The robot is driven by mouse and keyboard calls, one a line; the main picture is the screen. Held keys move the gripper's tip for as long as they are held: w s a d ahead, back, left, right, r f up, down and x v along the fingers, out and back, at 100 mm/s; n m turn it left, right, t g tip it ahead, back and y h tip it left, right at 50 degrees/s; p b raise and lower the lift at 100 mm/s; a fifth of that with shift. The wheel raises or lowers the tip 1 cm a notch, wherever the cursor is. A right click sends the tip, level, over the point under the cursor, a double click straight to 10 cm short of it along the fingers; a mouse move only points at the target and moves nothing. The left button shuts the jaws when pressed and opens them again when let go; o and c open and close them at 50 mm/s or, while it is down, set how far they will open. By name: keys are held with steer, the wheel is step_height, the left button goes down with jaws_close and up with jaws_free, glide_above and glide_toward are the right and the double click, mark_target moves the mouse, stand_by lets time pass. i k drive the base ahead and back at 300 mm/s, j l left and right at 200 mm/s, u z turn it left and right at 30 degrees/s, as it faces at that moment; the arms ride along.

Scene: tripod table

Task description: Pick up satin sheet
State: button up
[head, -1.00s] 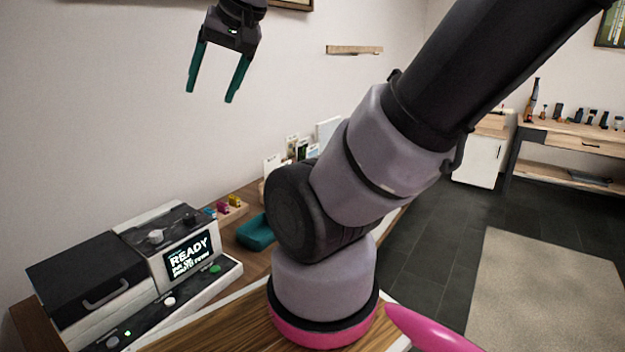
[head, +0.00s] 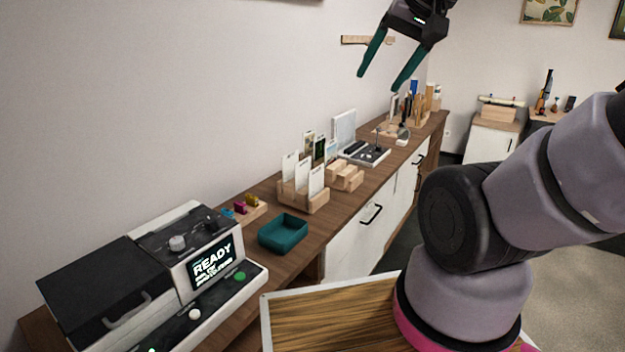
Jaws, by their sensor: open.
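Several thin upright sheets stand in a wooden slotted holder (head: 304,197) on the long counter, in the middle of the head view. White sheets (head: 316,180) are at its front, and darker or printed ones (head: 320,149) show behind. I cannot tell which of them is the satin sheet. My gripper (head: 380,82) is open and empty at the top of the view, with its teal fingers pointing down and left. In the picture it is above and right of the holder, apart from everything.
A machine with a "READY" screen (head: 211,262) stands at the left. A teal tray (head: 283,233) and a wooden block with small coloured pieces (head: 250,210) lie between it and the holder. A wooden block (head: 345,177) and a black-and-white device (head: 364,153) sit beyond.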

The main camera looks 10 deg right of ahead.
mark_target(302, 168)
steer(key=i+l, duration=0.15)
steer(key=l, duration=0.15)
steer(key=i+l, duration=0.15)
steer(key=l, duration=0.15)
steer(key=i+l, duration=0.15)
steer(key=l, duration=0.15)
steer(key=i+l+u, duration=0.15)
steer(key=l+u, duration=0.2)
steer(key=i+l+u, duration=0.1)
steer(key=l+u, duration=0.15)
steer(key=u, duration=0.15)
steer(key=l+u, duration=0.35)
steer(key=u, duration=0.3)
steer(key=i+j, duration=0.05)
